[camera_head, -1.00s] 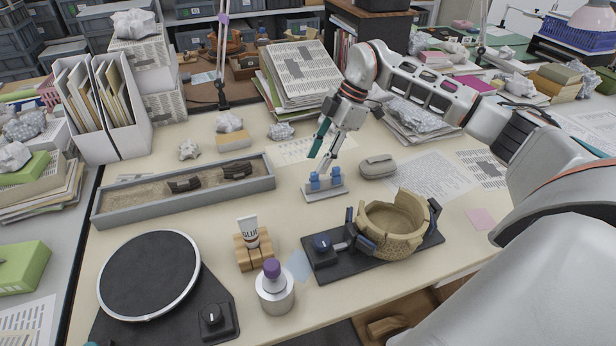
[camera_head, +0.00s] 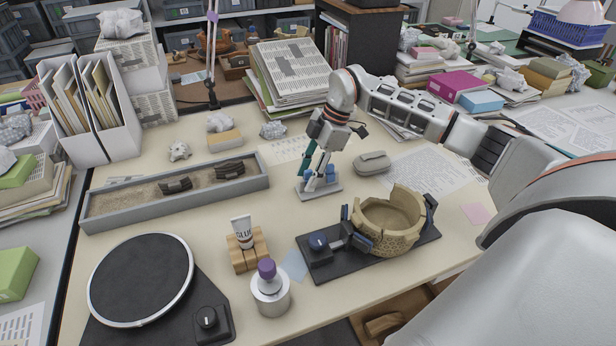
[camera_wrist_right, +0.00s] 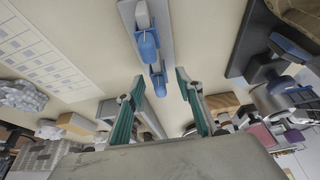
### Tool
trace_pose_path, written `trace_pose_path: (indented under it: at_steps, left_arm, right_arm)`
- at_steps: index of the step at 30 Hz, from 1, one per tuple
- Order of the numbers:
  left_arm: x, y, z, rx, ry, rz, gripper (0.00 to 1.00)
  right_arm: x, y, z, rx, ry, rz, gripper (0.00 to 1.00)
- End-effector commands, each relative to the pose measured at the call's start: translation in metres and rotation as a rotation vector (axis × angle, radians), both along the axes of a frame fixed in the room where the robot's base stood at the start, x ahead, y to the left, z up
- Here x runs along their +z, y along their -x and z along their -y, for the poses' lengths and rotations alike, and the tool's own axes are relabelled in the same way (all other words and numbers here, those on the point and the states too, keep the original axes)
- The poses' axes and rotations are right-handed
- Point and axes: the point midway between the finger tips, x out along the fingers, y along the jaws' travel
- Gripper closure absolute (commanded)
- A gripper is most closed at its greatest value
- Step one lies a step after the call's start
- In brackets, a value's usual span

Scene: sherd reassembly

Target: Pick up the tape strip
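A small grey stand (camera_head: 333,188) with blue pieces (camera_head: 330,174) on it lies mid-table. I cannot tell for sure which piece is the tape strip. In the right wrist view the stand (camera_wrist_right: 166,30) runs down between my fingers, with one blue piece (camera_wrist_right: 148,46) beyond the tips and another (camera_wrist_right: 158,82) at the level of the tips. My right gripper (camera_head: 311,182) points down over the stand, and its teal fingers partly hide it. The right wrist view shows this gripper (camera_wrist_right: 159,76) open, a finger on each side, with nothing clearly gripped. My left gripper is out of view.
A grey case (camera_head: 372,163) lies just right of the stand. A tan bowl (camera_head: 392,236) in a dark fixture, a glue tube (camera_head: 242,232) on a wooden block and a purple-capped container (camera_head: 270,292) stand in front. A long sand tray (camera_head: 120,212) lies left.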

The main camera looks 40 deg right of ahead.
Motion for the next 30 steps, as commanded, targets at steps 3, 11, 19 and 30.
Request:
trace_pose_path:
  at_steps: [3,11,19,30]
  left_arm:
    - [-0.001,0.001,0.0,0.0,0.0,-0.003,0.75]
    - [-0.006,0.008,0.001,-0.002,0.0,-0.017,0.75]
    - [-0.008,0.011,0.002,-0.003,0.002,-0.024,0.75]
    - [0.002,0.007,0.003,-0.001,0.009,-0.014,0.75]
  right_arm:
    - [0.001,0.0,0.0,0.0,0.0,0.0,0.75]
    - [0.001,0.0,0.0,0.0,0.0,0.0,0.91]
    - [0.004,0.0,0.0,0.0,0.0,0.001,0.91]
    - [0.059,-0.001,0.0,0.0,0.001,0.006,0.91]
